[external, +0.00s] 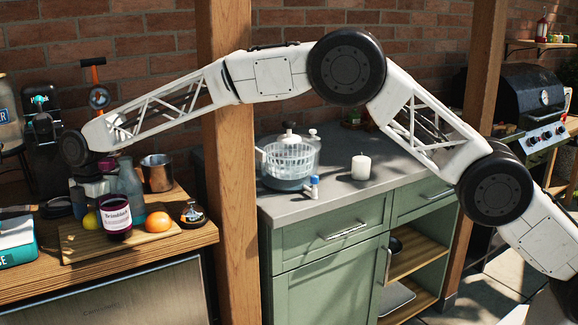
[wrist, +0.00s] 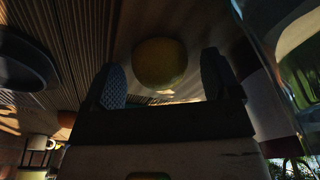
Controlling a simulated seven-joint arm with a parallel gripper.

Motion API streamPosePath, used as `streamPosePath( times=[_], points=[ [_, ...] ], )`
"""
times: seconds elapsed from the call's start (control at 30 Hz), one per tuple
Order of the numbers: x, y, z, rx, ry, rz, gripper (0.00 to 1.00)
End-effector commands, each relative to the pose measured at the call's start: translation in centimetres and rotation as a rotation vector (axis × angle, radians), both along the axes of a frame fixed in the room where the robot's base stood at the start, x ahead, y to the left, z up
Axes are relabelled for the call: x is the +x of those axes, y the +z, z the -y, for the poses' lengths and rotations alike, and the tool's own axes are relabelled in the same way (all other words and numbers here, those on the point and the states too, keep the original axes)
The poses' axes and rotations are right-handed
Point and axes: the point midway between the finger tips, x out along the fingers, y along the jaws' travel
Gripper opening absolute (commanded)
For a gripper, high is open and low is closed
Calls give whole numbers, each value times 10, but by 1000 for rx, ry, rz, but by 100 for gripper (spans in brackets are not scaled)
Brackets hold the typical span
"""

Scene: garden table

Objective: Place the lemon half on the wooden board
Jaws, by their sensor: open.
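A yellow lemon piece (external: 90,219) shows low behind the dark jar in the external view, at the wooden board's back left; the jar partly hides it, and I cannot tell whether it touches the board. In the wrist view the yellow round lemon (wrist: 160,60) lies ahead, between the two fingers. My gripper (wrist: 162,82) is open, with a finger on each side and nothing held. In the external view my gripper (external: 92,188) points down above the lemon, partly hidden behind the jar and bottle. The wooden board (external: 84,248) lies on the wooden table.
On the board, a dark labelled jar (external: 115,217) and an orange (external: 158,222) stand close to the gripper. A grey-green bottle (external: 131,184) is just right of it. A copper mug (external: 158,172) and small round flask (external: 193,213) stand farther right. A teal box (external: 16,243) is at left.

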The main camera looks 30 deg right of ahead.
Motion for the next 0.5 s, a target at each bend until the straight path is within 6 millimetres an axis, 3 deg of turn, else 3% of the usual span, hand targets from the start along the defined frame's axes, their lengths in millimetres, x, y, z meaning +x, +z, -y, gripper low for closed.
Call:
streamPosePath(
  times=[0.27, 0.5],
  points=[
    [2, 19, 1, 2, 0, 2, 83],
    [4, 53, 5, 2, 0, 2, 83]
  ],
)
